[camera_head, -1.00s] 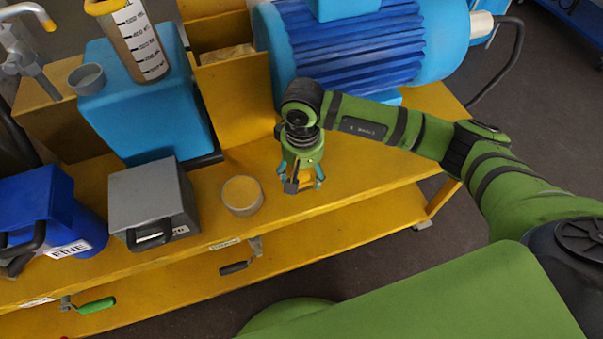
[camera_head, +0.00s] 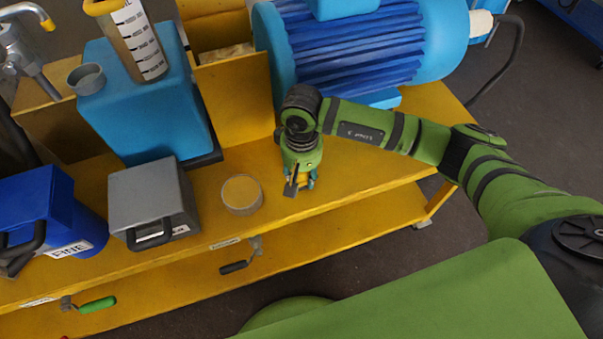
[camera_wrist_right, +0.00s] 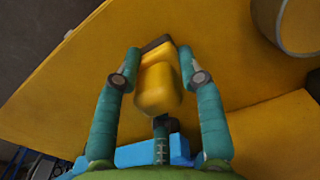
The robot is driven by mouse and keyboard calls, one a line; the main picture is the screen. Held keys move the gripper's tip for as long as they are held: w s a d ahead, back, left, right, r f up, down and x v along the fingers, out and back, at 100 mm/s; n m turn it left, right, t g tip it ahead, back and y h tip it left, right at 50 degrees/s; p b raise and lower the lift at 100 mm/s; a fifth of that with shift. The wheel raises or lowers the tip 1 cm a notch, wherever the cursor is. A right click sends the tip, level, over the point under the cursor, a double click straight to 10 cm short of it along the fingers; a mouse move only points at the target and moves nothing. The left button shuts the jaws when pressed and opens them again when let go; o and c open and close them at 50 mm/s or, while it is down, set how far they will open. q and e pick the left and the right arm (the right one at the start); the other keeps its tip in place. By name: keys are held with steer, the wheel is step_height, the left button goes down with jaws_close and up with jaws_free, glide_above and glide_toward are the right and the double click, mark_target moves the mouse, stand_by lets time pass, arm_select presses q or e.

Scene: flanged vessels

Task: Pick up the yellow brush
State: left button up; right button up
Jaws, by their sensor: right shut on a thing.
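The yellow brush (camera_wrist_right: 158,88) lies between the two teal fingers of my right gripper (camera_wrist_right: 158,75) in the wrist view, with a dark end (camera_wrist_right: 156,43) pointing away. The fingers are shut on it. In the head view my right gripper (camera_head: 301,182) points down at the front part of the yellow bench, and only a little of the brush shows under it. I cannot tell whether the brush touches the bench top. My left gripper is not in view.
On the yellow bench (camera_head: 340,190), a small round cup (camera_head: 241,194) stands left of the gripper. Farther left are a grey box (camera_head: 150,200) and a blue container (camera_head: 40,215). A large blue motor (camera_head: 350,45) stands behind. The bench front edge is close.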

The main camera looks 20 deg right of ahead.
steer(key=r, duration=0.2)
steer(key=d+r+b, duration=0.1)
steer(key=r, duration=0.1)
steer(key=shift+s+r, duration=0.2)
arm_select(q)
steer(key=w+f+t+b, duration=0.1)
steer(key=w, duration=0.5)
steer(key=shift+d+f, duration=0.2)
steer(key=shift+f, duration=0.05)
arm_select(e)
steer(key=s+d+r, duration=0.5)
steer(key=d+r, duration=0.1)
steer(key=d, duration=0.3)
steer(key=shift+s+r, duration=0.2)
steer(key=shift+s, duration=0.15)
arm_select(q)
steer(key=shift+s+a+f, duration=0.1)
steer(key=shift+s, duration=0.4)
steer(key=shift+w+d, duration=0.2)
